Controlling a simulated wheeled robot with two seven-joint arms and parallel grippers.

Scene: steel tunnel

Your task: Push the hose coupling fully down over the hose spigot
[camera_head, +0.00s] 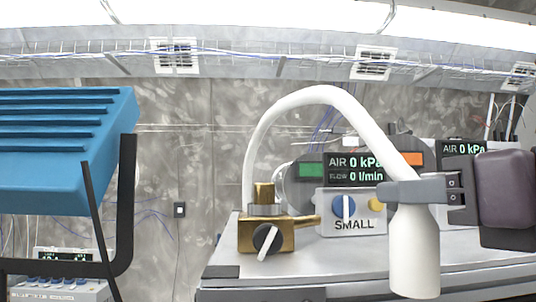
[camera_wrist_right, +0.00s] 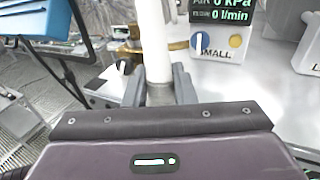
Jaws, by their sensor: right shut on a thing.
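A white hose (camera_head: 312,93) arches from the brass valve block (camera_head: 290,240) over to the right and ends in a wide white cylindrical coupling (camera_head: 414,255). My right gripper (camera_head: 400,191) is shut around the top of this coupling, which stands about upright. In the right wrist view, the two grey fingers (camera_wrist_right: 159,92) clasp a grey collar below the white hose (camera_wrist_right: 154,45). I cannot make out the hose spigot for certain; the coupling's lower end and what is under it are not clear. My left gripper is not in view.
A panel marked SMALL (camera_head: 353,222) with a knob stands behind, under an air display (camera_head: 354,168) reading 0 kPa. The grey bench top (camera_head: 470,270) runs below. A blue ribbed box (camera_head: 60,150) on a black frame fills the left. Open space lies between it and the bench.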

